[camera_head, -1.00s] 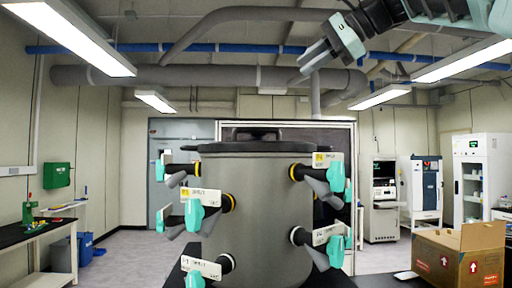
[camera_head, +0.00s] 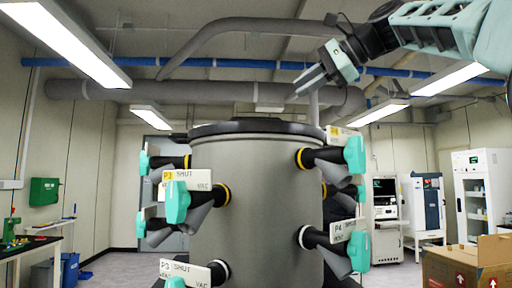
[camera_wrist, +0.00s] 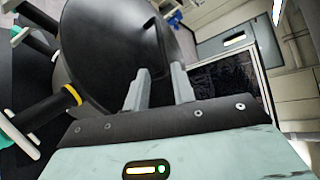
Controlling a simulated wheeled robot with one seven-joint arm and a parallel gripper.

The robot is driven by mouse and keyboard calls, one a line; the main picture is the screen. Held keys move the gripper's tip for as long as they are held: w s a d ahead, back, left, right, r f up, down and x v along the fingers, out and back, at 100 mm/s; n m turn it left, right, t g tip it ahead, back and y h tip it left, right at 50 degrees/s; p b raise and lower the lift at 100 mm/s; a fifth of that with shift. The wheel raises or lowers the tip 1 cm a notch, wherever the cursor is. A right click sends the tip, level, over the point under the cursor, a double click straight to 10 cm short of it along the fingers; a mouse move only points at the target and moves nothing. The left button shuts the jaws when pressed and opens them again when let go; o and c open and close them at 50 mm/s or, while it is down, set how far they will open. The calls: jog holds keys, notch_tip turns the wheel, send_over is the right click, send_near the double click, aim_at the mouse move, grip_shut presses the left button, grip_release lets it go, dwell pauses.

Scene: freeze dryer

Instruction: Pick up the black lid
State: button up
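The black lid (camera_head: 257,127) lies flat on top of a large grey cylindrical chamber (camera_head: 257,200). It also shows in the wrist view as a wide dark disc (camera_wrist: 105,45) with a raised handle (camera_wrist: 158,45) near its right side. My gripper (camera_head: 304,84) is above the lid and a little to its right in the head view, apart from it. In the wrist view, my gripper's two fingers (camera_wrist: 158,88) are spread with an empty gap, appearing in front of the lid's edge near the handle. The lid's underside is hidden.
Valves with teal handles and white labels, such as one marked P3 (camera_head: 178,198) and one marked P4 (camera_head: 340,232), stick out around the chamber. A cardboard box (camera_head: 462,265) stands at lower right. Pipes (camera_head: 200,92) run overhead.

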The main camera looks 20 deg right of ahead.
jog(key=p+x, duration=0.2)
jog(key=x, duration=0.7)
jog(key=shift+w+a+p, duration=0.2)
jog(key=shift+w+p, duration=0.05)
jog(key=shift+p, duration=0.1)
jog(key=p+x, duration=0.1)
jog(key=x, duration=0.1)
jog(key=p+x, duration=0.1)
jog(key=x, duration=0.2)
jog(key=shift+w+d+f+p, duration=0.2)
jog(key=shift+w+d+p, duration=0.1)
jog(key=shift+p, duration=0.05)
jog(key=shift+w+a+f, duration=0.2)
jog(key=shift+w+f, duration=0.05)
jog(key=shift+f, duration=0.05)
grip_shut()
jog(key=shift+r, duration=0.15)
